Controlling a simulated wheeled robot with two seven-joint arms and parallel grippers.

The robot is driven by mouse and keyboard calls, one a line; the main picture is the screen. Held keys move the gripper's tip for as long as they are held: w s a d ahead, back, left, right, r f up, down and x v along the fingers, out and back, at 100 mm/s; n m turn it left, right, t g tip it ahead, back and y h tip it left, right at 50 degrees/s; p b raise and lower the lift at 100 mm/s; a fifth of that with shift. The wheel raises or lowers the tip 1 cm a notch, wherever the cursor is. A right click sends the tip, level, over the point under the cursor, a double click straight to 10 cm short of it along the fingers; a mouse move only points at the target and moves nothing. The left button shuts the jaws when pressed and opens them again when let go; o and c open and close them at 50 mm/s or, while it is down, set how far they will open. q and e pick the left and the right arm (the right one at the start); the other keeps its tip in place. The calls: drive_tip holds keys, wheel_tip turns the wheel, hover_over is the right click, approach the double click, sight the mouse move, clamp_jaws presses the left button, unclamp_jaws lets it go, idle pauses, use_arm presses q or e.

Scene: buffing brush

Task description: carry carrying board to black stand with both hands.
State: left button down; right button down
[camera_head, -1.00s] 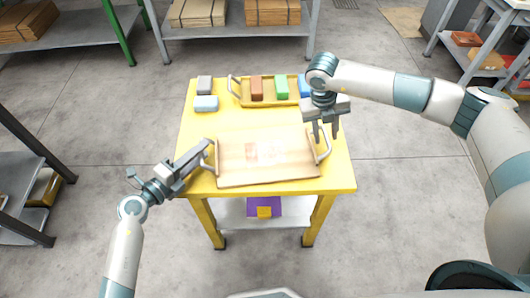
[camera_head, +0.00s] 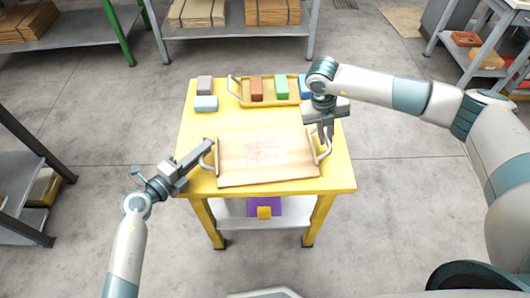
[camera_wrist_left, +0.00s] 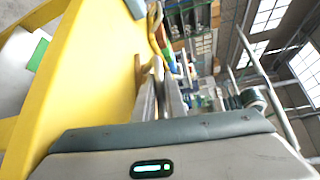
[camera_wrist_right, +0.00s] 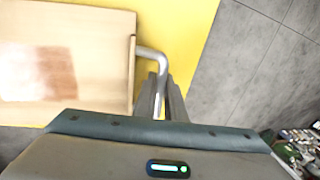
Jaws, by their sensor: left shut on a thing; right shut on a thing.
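The carrying board (camera_head: 265,157) is a light wooden board with a reddish-brown patch and a pale metal handle at each end. It lies on the front part of the yellow table (camera_head: 190,130). My left gripper (camera_head: 206,147) is shut on its left handle. My right gripper (camera_head: 324,138) comes from above and is shut on its right handle. In the right wrist view the jaws (camera_wrist_right: 162,97) close around the bent handle (camera_wrist_right: 152,54) beside the board (camera_wrist_right: 65,60). In the left wrist view the narrow jaws (camera_wrist_left: 160,85) are together. I cannot make out a black stand.
Behind the board stand a yellow tray (camera_head: 240,100) with red, green and blue blocks, a grey block (camera_head: 205,85) and a light-blue block (camera_head: 206,103). A purple item (camera_head: 263,205) is on the lower shelf. Grey shelving stands around; floor near the table is clear.

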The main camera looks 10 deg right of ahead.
use_arm(q)
drive_tip(key=shift+r, duration=0.1)
use_arm(e)
drive_tip(key=shift+r, duration=0.1)
